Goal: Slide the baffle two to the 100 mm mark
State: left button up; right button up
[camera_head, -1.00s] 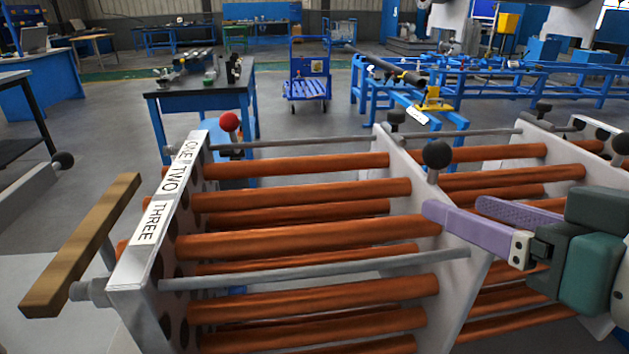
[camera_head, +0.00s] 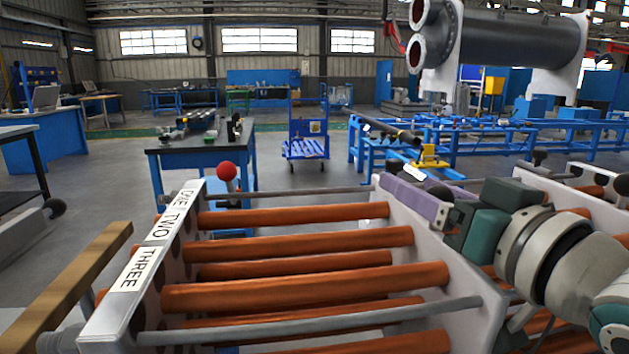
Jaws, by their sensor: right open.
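The tube bundle has orange tubes (camera_head: 300,247) running between upright pale plates. My right gripper (camera_head: 396,187), with purple fingers, is open at the top edge of this middle plate. No 100 mm mark can be read. My left gripper is not in view.
Grey rods (camera_head: 310,335) run along the bundle. A wooden bar (camera_head: 75,280) lies along its left end. Another pale plate (camera_head: 550,185) with a black knob stands at far right. A dark-topped blue table (camera_head: 195,145) stands behind, with open floor around it.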

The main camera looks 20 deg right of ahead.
jog(key=shift+w, duration=0.35)
grip_shut()
dwell(0.4)
dwell(0.9)
